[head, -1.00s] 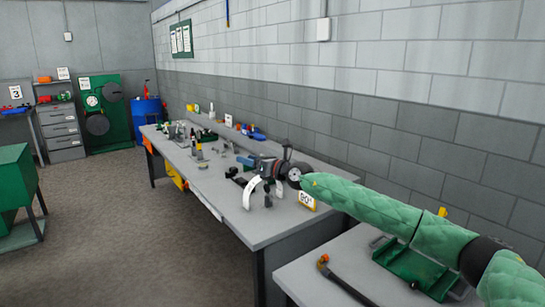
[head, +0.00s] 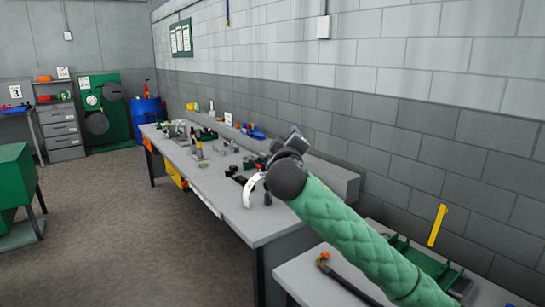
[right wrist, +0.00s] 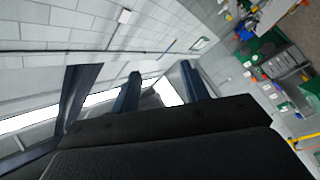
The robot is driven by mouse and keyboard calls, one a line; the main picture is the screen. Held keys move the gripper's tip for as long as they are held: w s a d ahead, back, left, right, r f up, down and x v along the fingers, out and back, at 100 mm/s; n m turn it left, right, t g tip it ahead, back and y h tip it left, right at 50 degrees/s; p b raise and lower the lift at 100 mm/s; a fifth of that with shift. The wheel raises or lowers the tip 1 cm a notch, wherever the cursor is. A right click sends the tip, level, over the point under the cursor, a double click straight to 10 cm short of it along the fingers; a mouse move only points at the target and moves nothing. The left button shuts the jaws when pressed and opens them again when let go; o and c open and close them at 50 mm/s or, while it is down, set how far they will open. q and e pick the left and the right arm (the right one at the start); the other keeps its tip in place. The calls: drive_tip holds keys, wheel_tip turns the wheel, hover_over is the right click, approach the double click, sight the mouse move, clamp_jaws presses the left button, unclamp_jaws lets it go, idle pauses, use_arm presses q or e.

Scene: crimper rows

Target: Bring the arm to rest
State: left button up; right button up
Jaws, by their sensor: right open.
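My right arm (head: 345,230), in a green quilted sleeve, comes in from the lower right in the head view. Its dark wrist joint and hand (head: 292,140) are raised in front of the long grey workbench (head: 262,218). The right gripper's fingers (right wrist: 160,88) show in the right wrist view, apart, with nothing between them. The gripper points toward the upper wall and ceiling side, clear of the bench tops in that view. In the head view the fingertips are too small to make out. My left gripper is not in view.
Small tools and parts stand along the bench. A second table (head: 310,272) at the lower right holds a green tray (head: 437,268) and a dark hose-like piece (head: 345,280). The block wall (head: 440,150) runs close along the right.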

drive_tip(key=s+d+f+m+g+y+b, duration=0.1)
drive_tip(key=s+d+f+m+g, duration=0.2)
drive_tip(key=s+f, duration=0.8)
drive_tip(key=s+d+f+g+y+b, duration=0.15)
drive_tip(key=s+f+g, duration=0.3)
drive_tip(key=f, duration=1.15)
drive_tip(key=s+d+f+m+g+y+b, duration=0.1)
drive_tip(key=s+d+f+m+g, duration=0.15)
drive_tip(key=s+f, duration=0.9)
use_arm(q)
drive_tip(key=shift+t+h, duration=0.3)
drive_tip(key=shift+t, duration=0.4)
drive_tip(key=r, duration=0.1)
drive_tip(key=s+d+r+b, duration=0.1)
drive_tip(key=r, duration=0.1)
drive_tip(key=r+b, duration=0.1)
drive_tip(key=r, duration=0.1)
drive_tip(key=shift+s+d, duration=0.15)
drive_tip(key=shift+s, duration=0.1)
use_arm(e)
drive_tip(key=s+d+f+m+g, duration=0.2)
drive_tip(key=s+f+g, duration=0.5)
drive_tip(key=s+f, duration=1.8)
wheel_tip(320, 180, down, 2)
drive_tip(key=shift+d+f+h, duration=0.2)
drive_tip(key=shift+d+h, duration=0.15)
drive_tip(key=shift+d, duration=0.05)
